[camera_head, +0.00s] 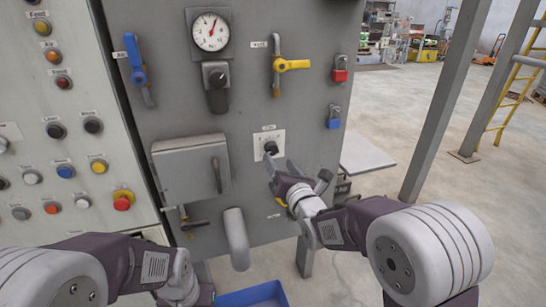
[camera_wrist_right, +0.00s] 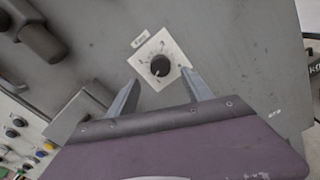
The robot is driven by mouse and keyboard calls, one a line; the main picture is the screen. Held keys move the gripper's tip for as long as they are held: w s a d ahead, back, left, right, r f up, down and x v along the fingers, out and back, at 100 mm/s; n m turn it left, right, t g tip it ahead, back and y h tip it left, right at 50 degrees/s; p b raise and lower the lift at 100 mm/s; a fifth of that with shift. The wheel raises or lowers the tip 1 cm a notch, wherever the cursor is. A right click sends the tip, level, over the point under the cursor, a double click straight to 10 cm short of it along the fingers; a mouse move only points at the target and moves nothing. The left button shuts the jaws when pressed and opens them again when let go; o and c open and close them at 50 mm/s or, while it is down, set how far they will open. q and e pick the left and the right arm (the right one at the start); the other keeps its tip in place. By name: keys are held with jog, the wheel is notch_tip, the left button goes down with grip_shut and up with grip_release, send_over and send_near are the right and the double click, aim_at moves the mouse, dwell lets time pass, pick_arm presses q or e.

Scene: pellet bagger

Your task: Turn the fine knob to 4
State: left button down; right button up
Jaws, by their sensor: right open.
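The fine knob (camera_head: 271,147) is a small black dial on a white square plate, low on the grey panel face. In the right wrist view the knob (camera_wrist_right: 160,66) sits on its plate (camera_wrist_right: 148,77), turned like a diamond, with a pale pointer mark toward its lower edge. The scale numbers are too small to read. My right gripper (camera_head: 279,167) is open just below and in front of the knob; in the wrist view its fingers (camera_wrist_right: 164,93) stand apart, one on each side, not visibly touching it. My left arm shows at lower left; its fingers are not visible.
Above are a gauge (camera_head: 211,31), a black selector (camera_head: 216,76), a blue lever (camera_head: 136,64) and a yellow valve handle (camera_head: 289,64). A grey hatch box (camera_head: 187,168) and a curved spout (camera_head: 236,238) lie left of my right gripper. Padlocks (camera_head: 340,70) hang at right.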

aim_at(273, 152)
jog(key=x, duration=0.6)
jog(key=shift+w+a, duration=0.1)
jog(key=shift+w, duration=0.3)
grip_shut()
jog(key=shift+f, duration=0.1)
